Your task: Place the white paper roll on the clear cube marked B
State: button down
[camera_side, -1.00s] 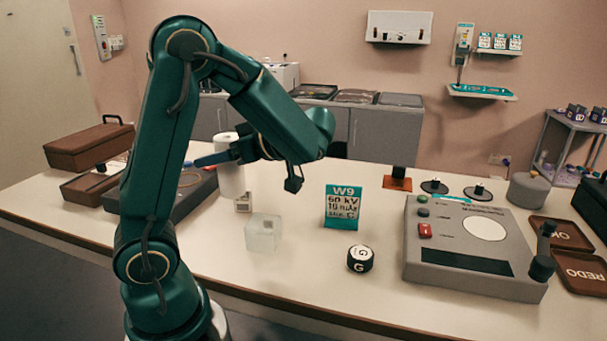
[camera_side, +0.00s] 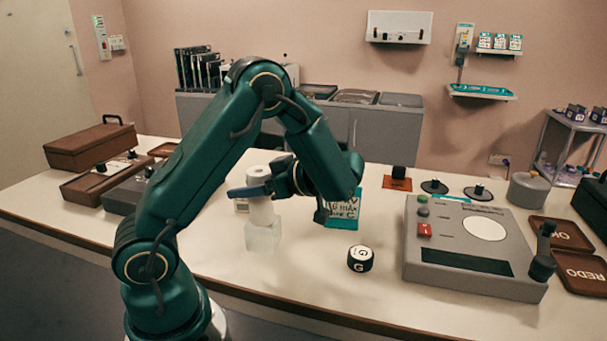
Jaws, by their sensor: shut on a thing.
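The white paper roll (camera_side: 261,212) is upright in my gripper (camera_side: 258,190), which is shut on it. The roll is directly above the clear cube (camera_side: 263,237) in the picture, and its lower end meets the cube's top edge. I cannot tell whether it touches the cube or hovers just over it. No letter on the cube is readable. One blue finger crosses the front of the roll and hides its middle.
A black and white round piece marked G (camera_side: 360,258) is right of the cube. The teal W9 sign (camera_side: 343,210) is partly behind my arm. A small pale block (camera_side: 241,205) is behind the roll. A grey console (camera_side: 470,250) fills the right. The front table strip is clear.

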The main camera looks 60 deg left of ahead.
jog(key=shift+f, duration=0.15)
jog(key=shift+c, duration=1)
grip_release()
